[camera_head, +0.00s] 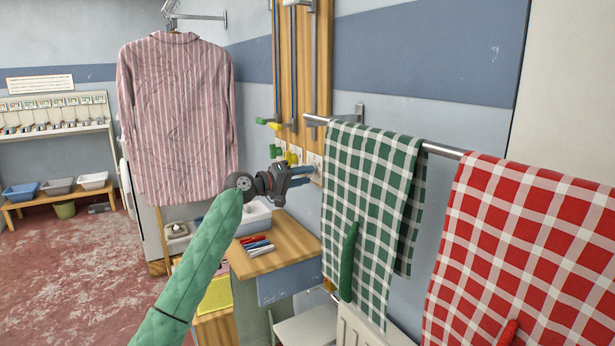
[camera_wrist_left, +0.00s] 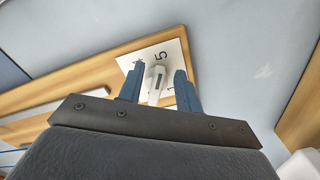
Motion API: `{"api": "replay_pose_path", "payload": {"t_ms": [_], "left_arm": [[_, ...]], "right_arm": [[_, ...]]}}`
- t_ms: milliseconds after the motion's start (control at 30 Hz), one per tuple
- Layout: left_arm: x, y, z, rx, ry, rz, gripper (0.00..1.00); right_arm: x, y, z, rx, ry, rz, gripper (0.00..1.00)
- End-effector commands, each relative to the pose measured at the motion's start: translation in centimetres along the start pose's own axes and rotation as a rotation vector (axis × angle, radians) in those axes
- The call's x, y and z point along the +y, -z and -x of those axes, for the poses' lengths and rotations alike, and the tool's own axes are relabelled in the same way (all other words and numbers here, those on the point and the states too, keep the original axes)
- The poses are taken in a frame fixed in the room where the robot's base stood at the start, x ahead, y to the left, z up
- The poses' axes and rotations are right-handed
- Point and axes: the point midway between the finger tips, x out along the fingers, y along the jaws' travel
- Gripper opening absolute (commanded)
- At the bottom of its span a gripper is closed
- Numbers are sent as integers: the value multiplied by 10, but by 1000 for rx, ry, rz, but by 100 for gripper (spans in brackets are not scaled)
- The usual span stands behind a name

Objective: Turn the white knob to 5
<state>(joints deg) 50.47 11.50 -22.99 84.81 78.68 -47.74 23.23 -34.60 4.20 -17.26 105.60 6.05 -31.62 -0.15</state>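The white knob (camera_wrist_left: 155,88) sits on a white dial plate (camera_wrist_left: 179,58) in the left wrist view. A printed 5 shows on the plate just beyond the knob. Another mark is partly hidden by a finger. The knob's long side points roughly towards the 5; I cannot tell its exact setting. My left gripper (camera_wrist_left: 157,88) has one finger on each side of the knob, with visible gaps, so it looks open around it. In the head view my left gripper (camera_head: 303,176) reaches the wall board, largely covering the knob. My right gripper is not in view.
Green (camera_head: 275,152) and yellow (camera_head: 292,158) knobs sit left of the gripper. A green checked towel (camera_head: 370,190) hangs from a rail close on the right, beside a red one (camera_head: 530,250). Markers (camera_head: 255,245) lie on a wooden shelf (camera_head: 290,242) below.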

Motion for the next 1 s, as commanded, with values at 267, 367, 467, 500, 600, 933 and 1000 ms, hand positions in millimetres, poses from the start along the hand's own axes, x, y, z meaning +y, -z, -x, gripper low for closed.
{"api": "replay_pose_path", "payload": {"t_ms": [267, 367, 467, 500, 600, 933, 1000], "left_arm": [[-2, 1, 43, 2, 2, 0, 35], [-2, 1, 54, 2, 1, 0, 35], [-1, 1, 59, 1, 1, 0, 35], [-1, 1, 61, 1, 1, 1, 35], [-1, 1, 62, 1, 0, 1, 35], [-9, -8, 62, -4, 13, -6, 35], [-21, -23, 64, -13, 30, -15, 35]], "right_arm": [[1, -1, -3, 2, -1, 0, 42], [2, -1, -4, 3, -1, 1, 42], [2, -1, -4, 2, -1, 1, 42], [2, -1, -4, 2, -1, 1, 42], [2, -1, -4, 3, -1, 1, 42], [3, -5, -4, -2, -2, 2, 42], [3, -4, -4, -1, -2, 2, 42]]}}
